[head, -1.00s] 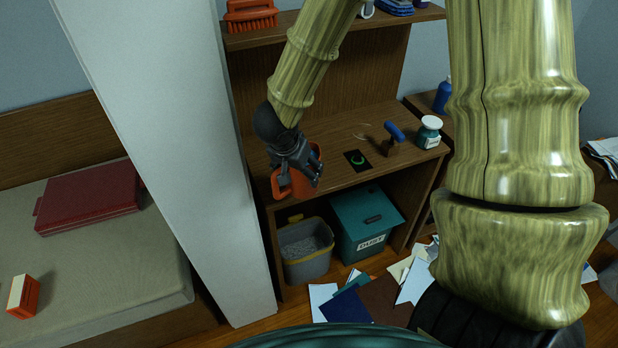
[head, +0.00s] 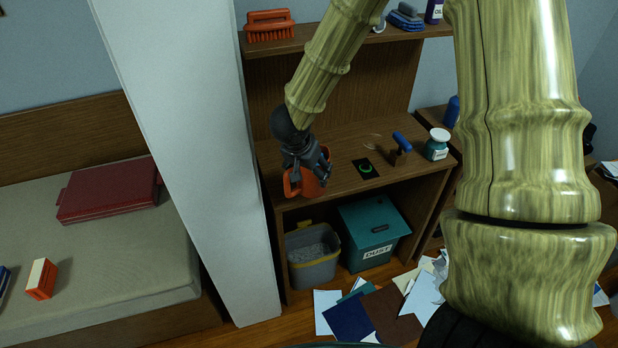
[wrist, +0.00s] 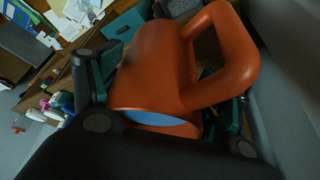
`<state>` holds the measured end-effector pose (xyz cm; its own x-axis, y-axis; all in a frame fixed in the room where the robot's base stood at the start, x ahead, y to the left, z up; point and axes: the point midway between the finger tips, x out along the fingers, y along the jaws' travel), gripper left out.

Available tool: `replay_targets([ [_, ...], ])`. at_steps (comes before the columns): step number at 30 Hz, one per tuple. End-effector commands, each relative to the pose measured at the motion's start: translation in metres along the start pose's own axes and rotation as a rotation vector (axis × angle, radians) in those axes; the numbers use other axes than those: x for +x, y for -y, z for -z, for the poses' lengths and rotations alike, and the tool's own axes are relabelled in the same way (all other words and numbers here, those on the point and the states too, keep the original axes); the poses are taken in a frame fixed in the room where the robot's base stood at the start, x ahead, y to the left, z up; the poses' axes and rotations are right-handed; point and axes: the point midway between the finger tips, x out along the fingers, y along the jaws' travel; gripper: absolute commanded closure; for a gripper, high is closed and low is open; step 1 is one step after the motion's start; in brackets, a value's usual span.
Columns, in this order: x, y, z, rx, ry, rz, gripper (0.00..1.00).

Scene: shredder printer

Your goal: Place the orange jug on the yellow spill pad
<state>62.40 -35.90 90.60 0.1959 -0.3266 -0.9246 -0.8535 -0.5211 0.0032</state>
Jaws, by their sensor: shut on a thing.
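The orange jug (head: 312,186) is in my gripper (head: 308,164) at the left front of the wooden desk in the head view. My gripper is shut on it from above and hides much of its upper part. Whether the jug touches the desk, I cannot tell. In the wrist view the jug (wrist: 155,70) lies between the dark fingers (wrist: 160,95), its loop handle toward the upper right and a light blue patch at its near end. I cannot make out a yellow spill pad in either view.
The desk top (head: 345,190) also bears a black mat with a green ring (head: 366,169), a blue-handled stamp (head: 401,145) and a teal jar (head: 437,146). Below stand a grey bin (head: 312,265) and a teal dust box (head: 375,232). A white pillar (head: 190,160) stands close left; papers litter the floor.

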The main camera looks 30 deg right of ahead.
Motion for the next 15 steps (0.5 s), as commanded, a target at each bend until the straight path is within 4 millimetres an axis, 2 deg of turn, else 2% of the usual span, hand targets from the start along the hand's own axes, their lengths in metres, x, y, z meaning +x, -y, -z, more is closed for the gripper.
replay_targets([
  [9,0.021,0.020,0.045,0.004,-0.001,0.000,0.93],
  [15,0.033,0.031,0.066,0.003,-0.001,0.000,0.93],
])
